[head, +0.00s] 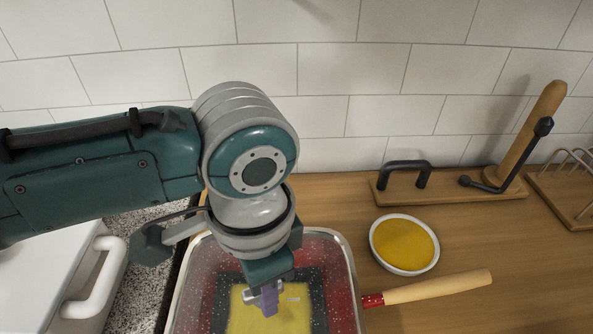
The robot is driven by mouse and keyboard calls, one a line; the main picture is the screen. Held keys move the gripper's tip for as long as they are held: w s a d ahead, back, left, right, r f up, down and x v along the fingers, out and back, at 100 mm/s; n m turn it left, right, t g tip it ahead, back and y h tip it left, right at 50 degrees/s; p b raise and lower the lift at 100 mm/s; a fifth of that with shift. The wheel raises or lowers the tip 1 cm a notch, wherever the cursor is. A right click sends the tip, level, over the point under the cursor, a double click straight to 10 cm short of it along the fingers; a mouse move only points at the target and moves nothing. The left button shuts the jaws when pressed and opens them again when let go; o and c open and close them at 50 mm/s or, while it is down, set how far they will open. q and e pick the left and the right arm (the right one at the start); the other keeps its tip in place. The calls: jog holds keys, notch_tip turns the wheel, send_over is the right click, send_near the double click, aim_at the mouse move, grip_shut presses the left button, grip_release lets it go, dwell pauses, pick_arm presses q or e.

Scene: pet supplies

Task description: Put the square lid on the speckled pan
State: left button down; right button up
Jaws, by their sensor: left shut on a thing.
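The speckled pan shows red and dark walls through a clear square lid. Its red ferrule and wooden handle (440,287) stick out to the right, and something yellow lies in its middle. The lid has a silver rim (345,250) and covers the pan in the picture. I cannot tell whether it touches the pan or is just above it. My left gripper (263,297) points down over the lid's middle and is shut on a small purplish-grey piece, seemingly the lid's knob. My arm hides part of the far left rim. My right gripper is not in view.
A white bowl (377,251) with yellow contents stands close right of the pan. A wooden stand with a black handle (407,170) and a rack (573,190) are at the back right, near the tiled wall. A white handled object (97,280) is at left.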

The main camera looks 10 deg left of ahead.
pick_arm(q)
jog(key=shift+f, duration=0.1)
dwell(0.7)
jog(key=c, duration=0.5)
grip_release()
jog(key=shift+c, duration=0.2)
notch_tip(320, 180, up, 10)
jog(key=shift+d+p, duration=0.1)
jog(key=shift+p, duration=0.45)
jog(key=s+d+f+n+t+h, duration=0.1)
jog(key=s+d+n+h, duration=0.15)
jog(key=s, duration=0.25)
jog(key=s+a+n+t+y, duration=0.25)
jog(key=s+a+n, duration=0.35)
jog(key=a, duration=0.5)
notch_tip(320, 180, up, 30)
jog(key=s+a+p, duration=0.1)
jog(key=p, duration=2.9)
jog(key=shift+f, duration=0.25)
